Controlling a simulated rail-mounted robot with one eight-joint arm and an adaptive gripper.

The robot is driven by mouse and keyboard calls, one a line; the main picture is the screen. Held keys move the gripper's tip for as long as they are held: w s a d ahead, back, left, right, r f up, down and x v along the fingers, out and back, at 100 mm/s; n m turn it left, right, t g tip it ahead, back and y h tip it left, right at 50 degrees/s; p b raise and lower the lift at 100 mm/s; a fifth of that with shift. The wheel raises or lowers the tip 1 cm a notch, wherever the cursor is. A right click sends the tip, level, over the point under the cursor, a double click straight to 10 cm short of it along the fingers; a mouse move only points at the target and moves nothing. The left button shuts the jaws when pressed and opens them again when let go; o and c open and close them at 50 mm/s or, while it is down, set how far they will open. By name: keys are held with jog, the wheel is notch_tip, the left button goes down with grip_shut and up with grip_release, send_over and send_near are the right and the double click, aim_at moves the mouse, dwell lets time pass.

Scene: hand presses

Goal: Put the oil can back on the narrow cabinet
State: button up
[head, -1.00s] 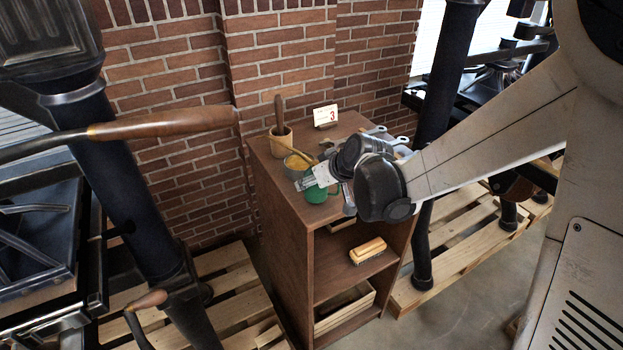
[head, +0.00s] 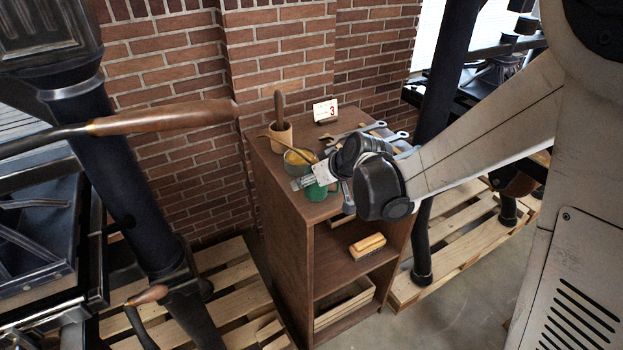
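The green oil can (head: 317,192) is at the near left part of the narrow cabinet's top (head: 262,158). My gripper (head: 303,183) is at the can, with grey finger parts in front of its upper body. A thin brass spout reaches up and left from behind my gripper, passing in front of a small tin (head: 294,158); it seems to belong to the can. My wrist hides much of the can. I cannot tell whether the fingers are shut on it, or whether its base touches the top.
A wooden pot with an upright handle (head: 281,136) stands at the back left of the top. A brush (head: 367,246) is on the shelf below. Presses flank the cabinet; a lever handle (head: 165,117) juts in from the left.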

jog(key=v, duration=1.2)
jog(key=s+d+r+m+h, duration=0.1)
jog(key=s+d+m+h, duration=0.1)
jog(key=s+d, duration=0.4)
jog(key=s+d+r+m+h, duration=0.2)
jog(key=s+d, duration=0.5)
jog(key=s, duration=0.8)
jog(key=m+h, duration=0.1)
jog(key=m, duration=0.1)
jog(key=shift+d+r+m+h, duration=0.3)
jog(key=shift+d+m, duration=0.05)
jog(key=shift+m, duration=0.05)
jog(key=shift+s, duration=0.1)
notch_tip(320, 180, down, 5)
jog(key=b, duration=0.5)
